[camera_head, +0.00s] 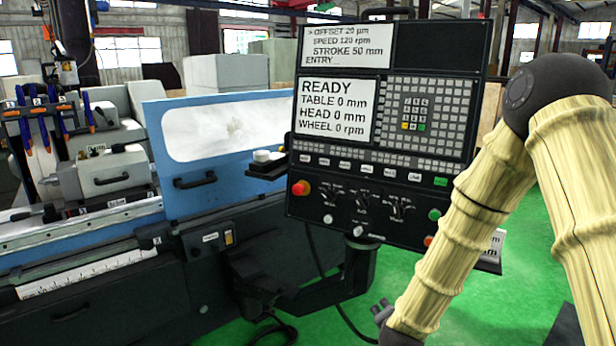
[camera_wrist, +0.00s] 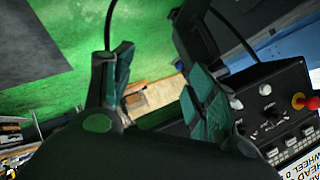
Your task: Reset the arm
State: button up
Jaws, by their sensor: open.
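My gripper (camera_wrist: 156,78) is open in the wrist view, its two dark green-padded fingers apart with nothing held between them. Green floor and part of the control panel show beyond the fingers. In the head view my arm, in a tan ribbed cover, bends at a dark joint at the upper right and runs down to the bottom edge. Most of my gripper is hidden or out of frame there.
The grinder's control panel (camera_head: 425,150) stands close to the left of my arm, its screen reading READY. A red knob (camera_head: 300,188) is on it. The blue guard door (camera_head: 185,115) and machine bed (camera_head: 90,300) lie left. Green floor (camera_head: 480,310) is partly open below.

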jog(key=s+f+n+g+y, duration=0.1)
jog(key=s+f+n+g, duration=0.25)
jog(key=s+f, duration=0.75)
jog(key=s+f+n+g, duration=0.2)
jog(key=s+f, duration=0.3)
jog(key=s, duration=0.5)
jog(key=s+f+n+g, duration=0.3)
jog(key=s+f, duration=0.2)
jog(key=s, duration=0.6)
jog(key=s+f+n+g+y, duration=0.1)
jog(key=s+f+n+g, duration=0.1)
jog(key=s+f, duration=0.4)
jog(key=s, duration=0.4)
jog(key=shift+s+d+n, duration=0.2)
jog(key=shift+s+n, duration=0.05)
jog(key=shift+n, duration=0.1)
